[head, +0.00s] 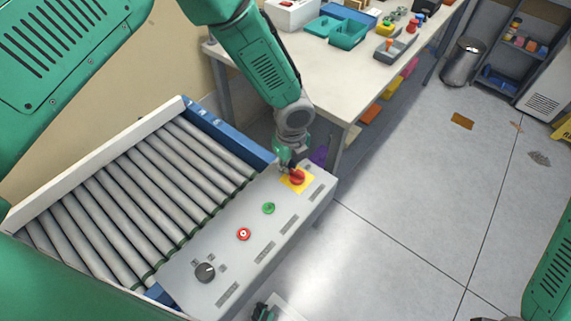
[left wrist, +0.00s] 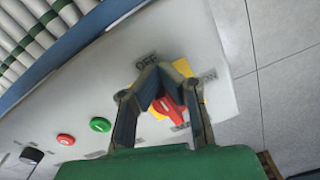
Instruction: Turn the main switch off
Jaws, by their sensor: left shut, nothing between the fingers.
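The main switch is a red rotary handle (head: 298,177) on a yellow plate (head: 286,183), at the far end of the grey control panel (head: 232,262). In the left wrist view the red handle (left wrist: 170,110) shows between the finger links, with OFF printed above it and ON to its right. My left gripper (head: 288,167) is right at the switch, its fingers (left wrist: 160,66) shut together with nothing between them. They cover part of the yellow plate. I cannot tell whether they touch the handle, or its exact setting.
On the panel are a green button (head: 269,208), a red button (head: 243,234) and a black knob (head: 205,272). A roller conveyor (head: 130,200) lies left of it. A table (head: 330,75) with teal trays (head: 349,33) stands behind. The floor at right is mostly clear.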

